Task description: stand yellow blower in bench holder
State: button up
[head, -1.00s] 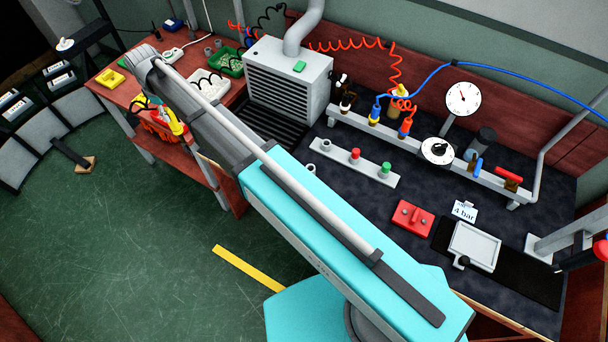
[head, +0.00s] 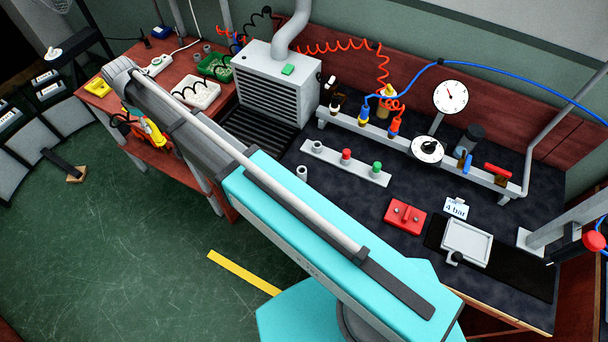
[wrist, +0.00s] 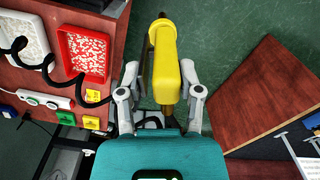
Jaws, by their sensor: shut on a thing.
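The yellow blower (wrist: 162,62) is between the two grey fingers of my gripper (wrist: 160,80) in the wrist view, with the fingers closed against its sides. The bench holder is not marked; a small grey open cup (head: 302,172) stands empty on the dark bench top, apart from the blower. A grey strip (head: 331,157) behind it carries a grey socket, a red button and a green button.
A grey vented box (head: 268,85) with a pipe stands left of the cup. An air rail (head: 435,160) with hoses and gauges runs behind. A red block (head: 405,216) and a grey vise-like fixture (head: 467,243) lie right. A red tray (wrist: 86,52) holds white pieces.

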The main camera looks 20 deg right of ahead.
jog(key=shift+f+b, duration=0.75)
jog(key=shift+r, duration=0.1)
jog(key=shift+s+a, duration=0.15)
jog(key=shift+a, duration=0.05)
jog(key=shift+s+a, duration=0.35)
jog(key=shift+a, duration=0.2)
jog(key=shift+s, duration=0.1)
